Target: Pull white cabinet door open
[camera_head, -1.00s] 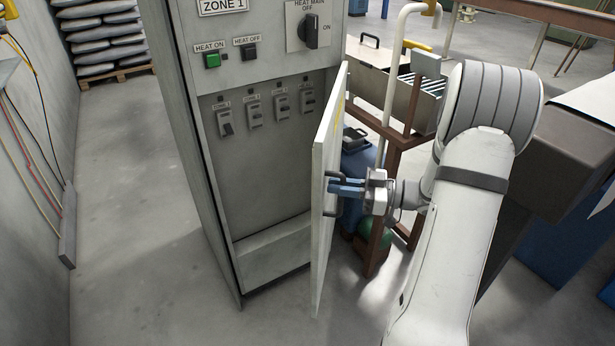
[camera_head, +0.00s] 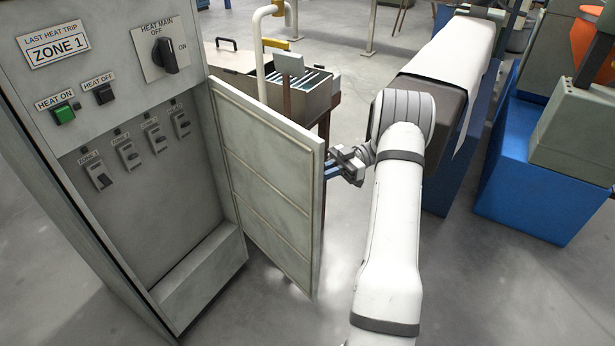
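The white cabinet door (camera_head: 268,180) stands open, swung out to the right of the grey cabinet (camera_head: 110,170). Its inner face with raised panels is turned toward the camera. My gripper (camera_head: 334,170) is at the outer face of the door, near its free edge. I cannot tell whether the fingers are still around the handle. The cabinet's inside shows several small breaker switches (camera_head: 128,152) and an empty lower part.
Above the opening are a green button (camera_head: 63,113) and a rotary main switch (camera_head: 165,55). Behind the door stands a brown-framed cart (camera_head: 305,95) with a white pipe. Blue-based machines (camera_head: 535,175) stand at right. The floor in front is clear.

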